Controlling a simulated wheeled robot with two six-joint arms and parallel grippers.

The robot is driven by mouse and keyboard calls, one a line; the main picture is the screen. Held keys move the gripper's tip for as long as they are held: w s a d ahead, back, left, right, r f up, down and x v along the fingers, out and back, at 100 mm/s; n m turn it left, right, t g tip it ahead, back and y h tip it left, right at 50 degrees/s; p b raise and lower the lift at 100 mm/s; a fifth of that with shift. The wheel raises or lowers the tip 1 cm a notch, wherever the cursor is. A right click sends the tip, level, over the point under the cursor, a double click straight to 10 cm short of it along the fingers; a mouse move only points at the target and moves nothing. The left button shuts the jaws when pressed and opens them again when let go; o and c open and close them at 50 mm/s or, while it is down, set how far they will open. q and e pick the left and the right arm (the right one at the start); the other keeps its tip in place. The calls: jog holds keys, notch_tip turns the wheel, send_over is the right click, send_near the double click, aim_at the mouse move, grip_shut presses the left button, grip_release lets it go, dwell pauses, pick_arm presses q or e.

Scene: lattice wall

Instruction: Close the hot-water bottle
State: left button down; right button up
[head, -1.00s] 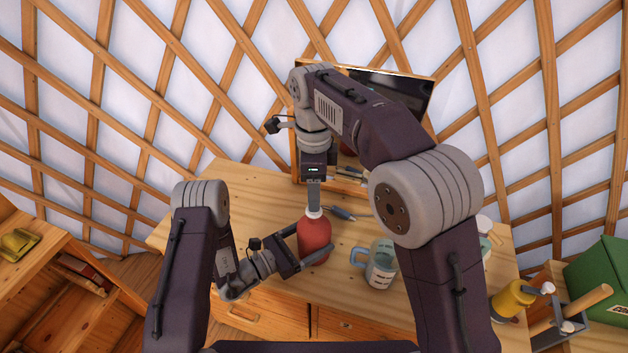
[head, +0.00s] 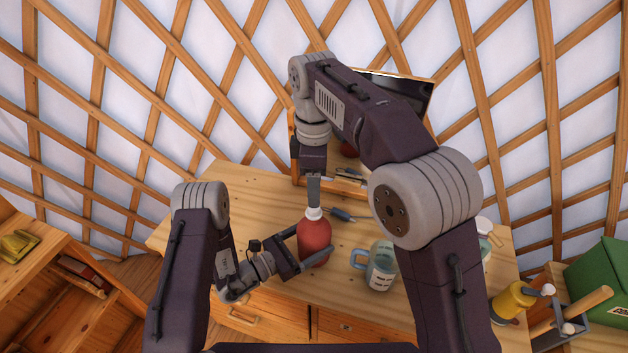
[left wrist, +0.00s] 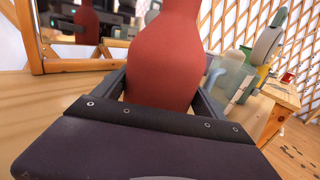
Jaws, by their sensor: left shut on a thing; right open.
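The red hot-water bottle (head: 315,241) stands upright near the front edge of the wooden table, with a white cap or collar (head: 314,213) at its top. My left gripper (head: 309,262) is shut on the bottle's body from the left; its two fingers also flank the red body in the left wrist view (left wrist: 165,70). My right gripper (head: 314,204) points straight down over the bottle, its fingertips at the white top. It is open, though its fingers overlap from here. Whether they touch the cap cannot be told.
A blue-handled mug (head: 381,268) stands right of the bottle. A pen-like tool (head: 342,215) lies behind it. A framed mirror (head: 400,92) stands at the table's back. A yellow bottle (head: 512,299) and green box (head: 603,281) are at right. The table's left part is clear.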

jog(key=shift+r+n, duration=0.1)
jog(key=shift+n, duration=0.5)
jog(key=shift+w+r, duration=0.15)
jog(key=shift+r, duration=0.05)
jog(key=shift+f, duration=0.1)
notch_tip(320, 180, down, 8)
jog(key=shift+r, duration=0.1)
